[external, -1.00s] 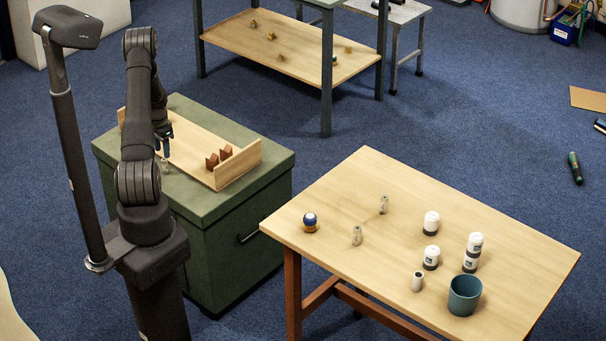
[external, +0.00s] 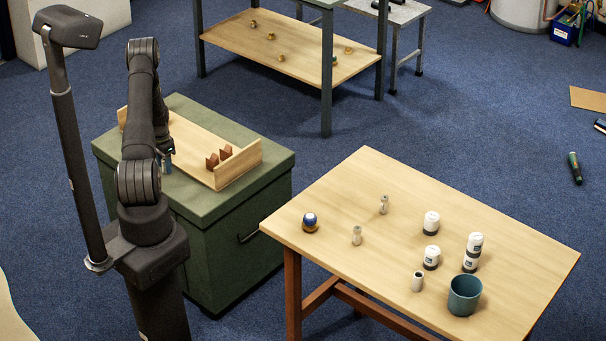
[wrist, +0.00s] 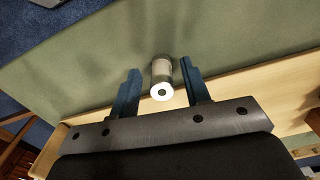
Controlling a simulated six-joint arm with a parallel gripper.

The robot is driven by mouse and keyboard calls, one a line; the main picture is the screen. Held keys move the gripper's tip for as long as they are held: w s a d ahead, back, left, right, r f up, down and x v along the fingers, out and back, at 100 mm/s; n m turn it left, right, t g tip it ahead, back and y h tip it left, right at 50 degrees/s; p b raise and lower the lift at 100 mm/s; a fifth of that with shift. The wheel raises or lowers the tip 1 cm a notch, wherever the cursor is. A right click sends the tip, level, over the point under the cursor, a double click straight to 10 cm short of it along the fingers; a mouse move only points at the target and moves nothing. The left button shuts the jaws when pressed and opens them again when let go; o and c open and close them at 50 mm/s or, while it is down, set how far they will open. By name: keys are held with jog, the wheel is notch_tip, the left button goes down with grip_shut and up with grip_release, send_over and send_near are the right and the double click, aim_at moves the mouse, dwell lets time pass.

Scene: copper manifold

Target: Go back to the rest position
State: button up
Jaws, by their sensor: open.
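My gripper (external: 166,161) is low over the left part of the green chest top, partly hidden behind my arm in the external view. In the wrist view my gripper (wrist: 160,68) is open, with one blue finger on each side of a small metal cylinder (wrist: 163,72). The cylinder has a pale round end with a dark hole facing the camera. The cylinder is hidden in the external view.
A wooden tray (external: 190,130) holding brown blocks (external: 219,157) lies on the green chest (external: 235,235) beside my gripper.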

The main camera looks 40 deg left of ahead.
jog(key=r, duration=0.3)
jog(key=d+r, duration=0.1)
jog(key=r, duration=0.1)
jog(key=shift+w+r, duration=0.15)
jog(key=shift+w, duration=0.05)
jog(key=w+d+r+m, duration=0.1)
jog(key=w+d+r, duration=0.25)
jog(key=d, duration=0.45)
jog(key=w+d+r+m, duration=0.1)
jog(key=w+d+r, duration=0.25)
jog(key=d, duration=0.55)
jog(key=w+d+r+m, duration=0.1)
jog(key=w+d+r, duration=0.25)
jog(key=d, duration=0.45)
jog(key=w+d+r+m, duration=0.1)
jog(key=d+r+m, duration=0.1)
jog(key=d, duration=1.3)
jog(key=w+d+r+m, duration=0.1)
jog(key=d+r+m, duration=0.2)
jog(key=d, duration=1.2)
jog(key=shift+m, duration=0.6)
